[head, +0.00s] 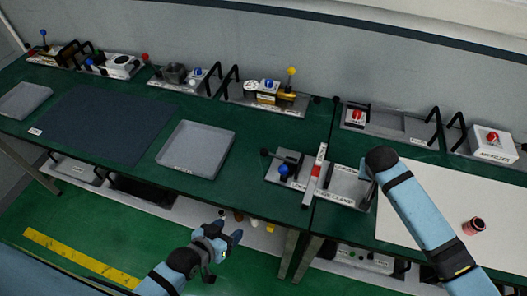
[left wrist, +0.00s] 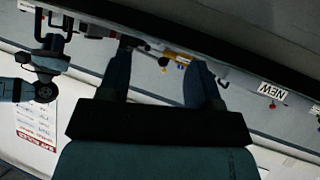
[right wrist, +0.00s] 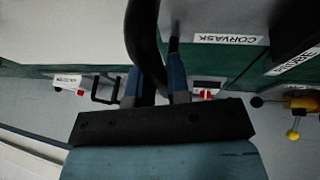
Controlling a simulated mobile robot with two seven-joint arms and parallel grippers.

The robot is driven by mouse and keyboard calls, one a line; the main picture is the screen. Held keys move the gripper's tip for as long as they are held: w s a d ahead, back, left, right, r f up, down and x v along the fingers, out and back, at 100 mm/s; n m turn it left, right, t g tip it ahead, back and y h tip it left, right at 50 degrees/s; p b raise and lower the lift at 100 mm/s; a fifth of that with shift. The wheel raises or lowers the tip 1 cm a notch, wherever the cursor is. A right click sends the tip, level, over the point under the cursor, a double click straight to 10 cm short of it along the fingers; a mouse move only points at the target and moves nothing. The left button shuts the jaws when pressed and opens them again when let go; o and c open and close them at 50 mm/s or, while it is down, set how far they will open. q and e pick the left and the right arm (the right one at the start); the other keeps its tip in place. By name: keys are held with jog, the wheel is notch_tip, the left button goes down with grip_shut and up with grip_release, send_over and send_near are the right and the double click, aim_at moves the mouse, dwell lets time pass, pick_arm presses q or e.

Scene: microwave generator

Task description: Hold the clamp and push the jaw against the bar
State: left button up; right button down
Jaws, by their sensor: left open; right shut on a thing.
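The clamp (head: 343,187) is a grey base at the table's front edge, labelled with "CLAMP", with a blue knob (head: 284,170) and a black lever at its left. A white bar with a red band (head: 316,172) stands across its middle. My right gripper is at the clamp's right end, its fingertips hidden behind my arm in the head view. In the right wrist view my right gripper (right wrist: 162,85) is shut on a black curved handle (right wrist: 146,45). My left gripper (head: 228,236) is open and empty, in front of and below the table edge; its fingers also show in the left wrist view (left wrist: 160,80).
A grey tray (head: 163,158) and a dark mat (head: 75,121) lie left of the clamp. Several devices with black handles line the back. A white sheet (head: 400,223) with a red spool (head: 473,226) lies at right. A lower shelf (head: 262,240) holds small items.

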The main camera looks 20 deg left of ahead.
aim_at(265, 153)
pick_arm(q)
jog(key=w+r+n+h, duration=0.1)
jog(key=w, duration=0.2)
jog(key=w+n+h, duration=0.1)
jog(key=w, duration=0.2)
jog(key=w+r+n+h, duration=0.1)
jog(key=w, duration=0.2)
jog(key=shift+d+r, duration=0.35)
jog(key=shift+d, duration=0.05)
jog(key=w+a+n, duration=0.1)
jog(key=w, duration=0.2)
jog(key=w+a+r+n+t+h, duration=0.1)
jog(key=w+a, duration=0.1)
jog(key=w, duration=0.1)
jog(key=w+a+n, duration=0.1)
jog(key=w+a, duration=0.1)
jog(key=shift+w+r+t+h, duration=0.3)
jog(key=shift+w+r+h, duration=0.05)
jog(key=shift+w+h, duration=0.05)
jog(key=shift+w, duration=0.25)
jog(key=x, duration=1.1)
jog(key=shift+w+d, duration=0.15)
jog(key=shift+w, duration=0.1)
